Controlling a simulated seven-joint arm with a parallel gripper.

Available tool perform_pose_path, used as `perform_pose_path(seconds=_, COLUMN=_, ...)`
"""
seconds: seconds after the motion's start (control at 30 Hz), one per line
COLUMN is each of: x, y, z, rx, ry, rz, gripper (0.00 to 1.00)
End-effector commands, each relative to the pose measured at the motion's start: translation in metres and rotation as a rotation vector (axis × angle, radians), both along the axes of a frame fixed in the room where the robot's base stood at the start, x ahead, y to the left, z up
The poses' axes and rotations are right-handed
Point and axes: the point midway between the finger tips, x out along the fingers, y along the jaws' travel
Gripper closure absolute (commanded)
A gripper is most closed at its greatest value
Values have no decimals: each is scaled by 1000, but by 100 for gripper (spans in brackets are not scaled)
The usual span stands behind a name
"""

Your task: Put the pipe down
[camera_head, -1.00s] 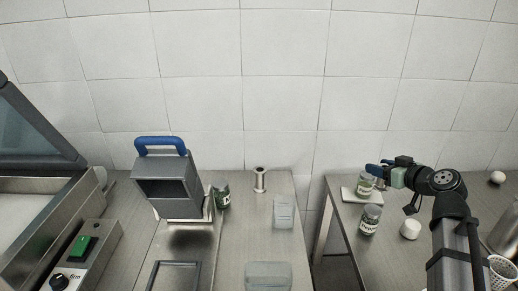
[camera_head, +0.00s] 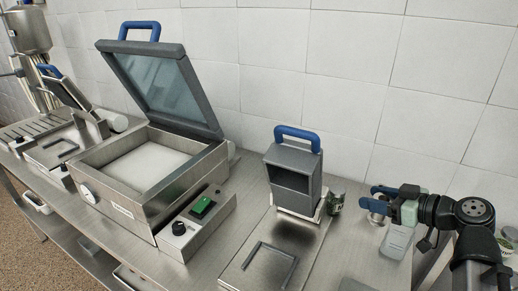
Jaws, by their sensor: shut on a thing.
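My gripper (camera_head: 376,198), with blue fingers, is at the right of the view, reaching in from the right. It is shut on the pipe (camera_head: 376,219), a small metal piece with a flared end, mostly hidden by the fingers. The pipe is upright as far as I can see. I cannot tell whether its foot touches the steel table (camera_head: 225,225).
A clear container (camera_head: 396,241) lies just in front of my gripper. An open-lidded machine (camera_head: 150,170) stands further left.

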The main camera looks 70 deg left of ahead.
Motion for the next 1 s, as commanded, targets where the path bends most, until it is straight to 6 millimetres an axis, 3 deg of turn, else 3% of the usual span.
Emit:
perform_pose_path(seconds=0.2, x=-43, y=13, z=3, rx=1, ry=-1, rz=110, gripper=84)
perform_pose_path(seconds=0.6, x=-40, y=12, z=-43, rx=0, ry=0, rz=101, gripper=84)
perform_pose_path(seconds=1.0, x=-39, y=12, z=-52, rx=0, ry=0, rz=100, gripper=84)
